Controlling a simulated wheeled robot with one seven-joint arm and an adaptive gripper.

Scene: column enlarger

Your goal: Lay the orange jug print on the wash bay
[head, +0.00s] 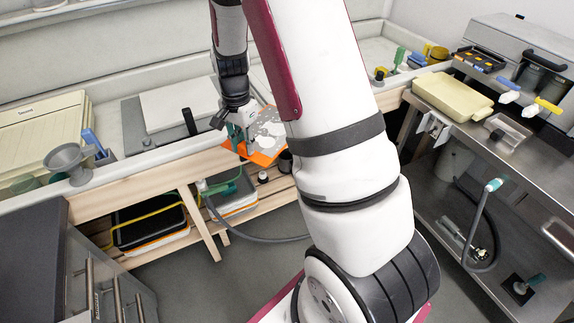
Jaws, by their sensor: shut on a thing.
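My gripper (241,146) hangs pointing down near the front rail of the long pale sink counter, left of my big arm link. It is shut on an orange-edged print (266,137) with a grey and white picture. The print sticks out to the right of the fingers, tilted, at the front edge of the counter. Part of it is hidden behind my arm, and I cannot make out a jug on it. I cannot tell for sure which part is the wash bay; the pale sink (108,108) runs along the back wall, partly hidden by my arm.
A grey board with a white sheet (178,105), a ribbed cream tray (40,135) and a grey funnel (76,160) are at the left. A steel bench with a cream tray (452,95) stands at the right. A hose (262,240) hangs below the rail. Open floor lies in front.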

